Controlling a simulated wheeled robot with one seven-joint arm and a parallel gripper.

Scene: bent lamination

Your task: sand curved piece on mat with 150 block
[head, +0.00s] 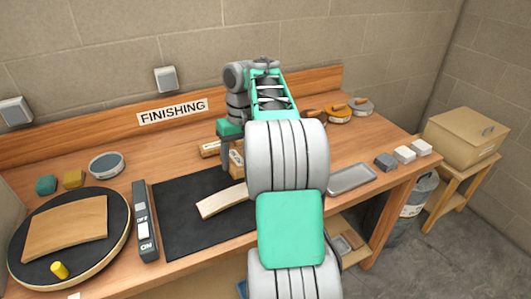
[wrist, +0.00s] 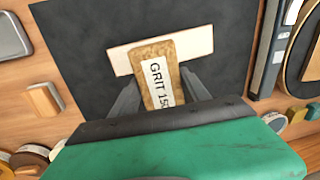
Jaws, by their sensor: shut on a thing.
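My gripper (wrist: 160,92) is shut on the cork-brown block (wrist: 153,55) labelled "GRIT 150", one finger on each side of it. In the head view my gripper (head: 230,160) points down near the mat's far right part, and the held block (head: 236,165) shows partly. The pale curved piece (head: 221,201) lies on the black mat (head: 180,225), its right part hidden by my arm. In the wrist view the block overlaps the curved piece (wrist: 197,43) on the mat (wrist: 75,50). I cannot tell whether they touch.
Another wooden block (head: 209,148) lies behind the mat. A grey tray (head: 352,179) and small blocks (head: 404,154) are on the right.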

